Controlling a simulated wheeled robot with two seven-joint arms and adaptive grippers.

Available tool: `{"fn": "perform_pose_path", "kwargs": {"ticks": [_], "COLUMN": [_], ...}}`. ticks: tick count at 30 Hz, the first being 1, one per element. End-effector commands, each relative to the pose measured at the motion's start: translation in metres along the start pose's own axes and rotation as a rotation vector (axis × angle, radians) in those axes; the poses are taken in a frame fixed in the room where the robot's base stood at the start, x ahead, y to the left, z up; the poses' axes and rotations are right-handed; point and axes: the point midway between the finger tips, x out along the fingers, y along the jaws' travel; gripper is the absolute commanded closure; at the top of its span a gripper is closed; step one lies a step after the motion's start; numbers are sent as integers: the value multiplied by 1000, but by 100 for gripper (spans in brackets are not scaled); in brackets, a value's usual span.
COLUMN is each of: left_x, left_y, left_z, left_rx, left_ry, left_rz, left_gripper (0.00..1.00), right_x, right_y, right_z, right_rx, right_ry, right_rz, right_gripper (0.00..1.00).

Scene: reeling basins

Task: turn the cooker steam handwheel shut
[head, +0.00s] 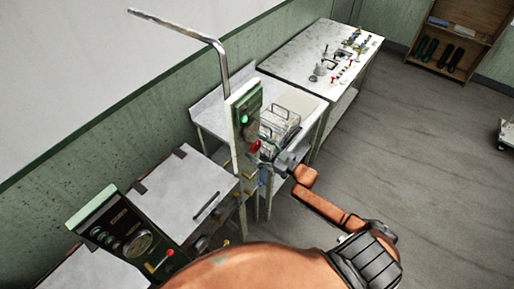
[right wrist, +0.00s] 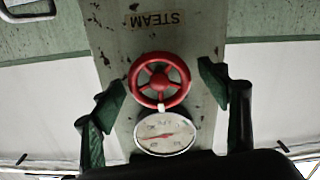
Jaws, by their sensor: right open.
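The red steam handwheel (right wrist: 159,82) is in the middle of the right wrist view, on a grey-green panel (right wrist: 185,50) under an upside-down STEAM label. In the head view the handwheel (head: 255,147) is a small red shape on the upright post panel. My right gripper (right wrist: 162,92) is open, with one green-padded finger on each side of the wheel and a gap at both sides. I cannot tell how deep the fingertips are relative to the rim. The right gripper (head: 267,161) is small in the head view, close by the wheel. My left gripper is not in view.
A round gauge (right wrist: 166,134) sits right beside the wheel. A bent metal pipe (head: 190,33) rises above the panel. A second control panel (head: 125,235) stands at lower left. A table with small parts (head: 300,50) is behind. The floor (head: 430,130) on the right is mostly clear.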

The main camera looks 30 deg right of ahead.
Motion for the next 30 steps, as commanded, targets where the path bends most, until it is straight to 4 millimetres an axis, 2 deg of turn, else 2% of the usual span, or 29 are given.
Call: {"fn": "perform_pose_path", "kwargs": {"ticks": [4, 7, 18, 21, 25, 30], "left_x": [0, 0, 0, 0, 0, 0], "left_y": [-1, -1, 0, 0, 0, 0], "left_z": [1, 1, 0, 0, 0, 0], "left_rx": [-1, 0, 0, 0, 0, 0], "left_ry": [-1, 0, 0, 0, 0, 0], "left_rz": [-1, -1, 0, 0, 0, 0], "left_gripper": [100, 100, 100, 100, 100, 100], "right_x": [-4, -14, -89, -103, -116, -120], "right_y": [0, 1, 0, 0, 0, 0], "right_z": [0, 1, 1, 1, 0, 0], "right_rx": [-1, -1, 0, 1, 0, 0], "right_ry": [0, -2, -3, -2, -1, 0], "right_rz": [0, 1, 1, 0, 0, 0], "right_gripper": [31, 31, 31, 31, 31, 31]}}
